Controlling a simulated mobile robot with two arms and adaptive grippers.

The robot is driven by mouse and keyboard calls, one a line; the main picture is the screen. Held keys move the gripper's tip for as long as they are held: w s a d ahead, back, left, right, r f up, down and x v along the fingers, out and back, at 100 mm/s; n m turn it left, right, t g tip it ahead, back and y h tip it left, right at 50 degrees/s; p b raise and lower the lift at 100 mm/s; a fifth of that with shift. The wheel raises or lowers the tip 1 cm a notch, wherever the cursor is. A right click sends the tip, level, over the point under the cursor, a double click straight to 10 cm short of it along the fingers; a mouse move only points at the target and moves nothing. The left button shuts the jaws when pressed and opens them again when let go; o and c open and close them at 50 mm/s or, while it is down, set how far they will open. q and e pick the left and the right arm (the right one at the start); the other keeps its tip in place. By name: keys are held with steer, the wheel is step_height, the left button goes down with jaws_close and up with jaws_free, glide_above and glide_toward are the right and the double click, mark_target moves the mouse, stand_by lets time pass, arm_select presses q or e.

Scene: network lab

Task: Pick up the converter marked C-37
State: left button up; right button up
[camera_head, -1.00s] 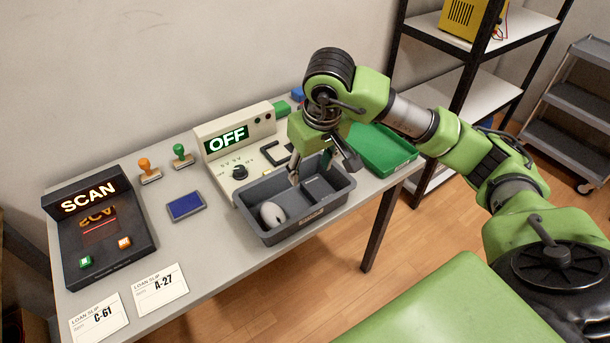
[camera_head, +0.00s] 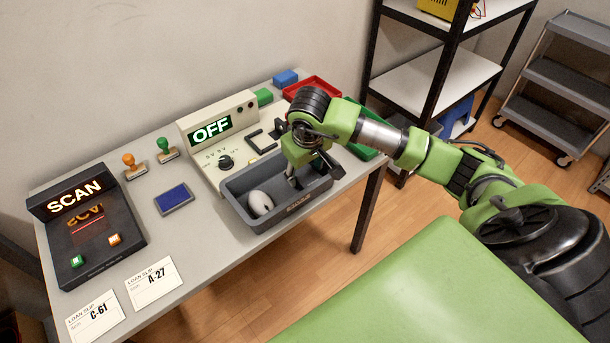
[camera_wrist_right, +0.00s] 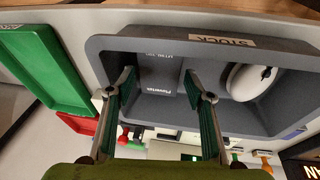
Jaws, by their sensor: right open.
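A dark grey bin (camera_head: 258,222) stands at the front edge of the table. It shows in the right wrist view (camera_wrist_right: 115,44) with a "STOCK" label. In it lie a white rounded object (camera_head: 260,203), also in the wrist view (camera_wrist_right: 250,84), and a flat grey box (camera_wrist_right: 160,72) with small printing. I cannot read the mark C-37 on either. My right gripper (camera_head: 308,177) points down into the bin's right part. In the wrist view its open fingers (camera_wrist_right: 160,82) lie on either side of the grey box; I cannot tell whether they touch it. My left gripper is out of view.
A panel reading OFF (camera_head: 211,130) stands behind the bin. A red tray (camera_head: 312,84) and a green tray (camera_head: 365,146) are to its right. A blue pad (camera_head: 174,199), two stamps, a SCAN device (camera_head: 90,230) and two loan slips are left. Black shelves (camera_head: 413,80) stand right.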

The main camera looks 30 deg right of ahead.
mark_target(306, 175)
steer(key=shift+x, duration=1)
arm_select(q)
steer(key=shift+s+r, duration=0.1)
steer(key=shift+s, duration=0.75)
arm_select(e)
steer(key=shift+f, duration=0.1)
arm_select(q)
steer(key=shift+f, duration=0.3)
arm_select(e)
steer(key=shift+f, duration=0.2)
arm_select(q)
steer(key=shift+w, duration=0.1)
arm_select(e)
steer(key=c, duration=0.9)
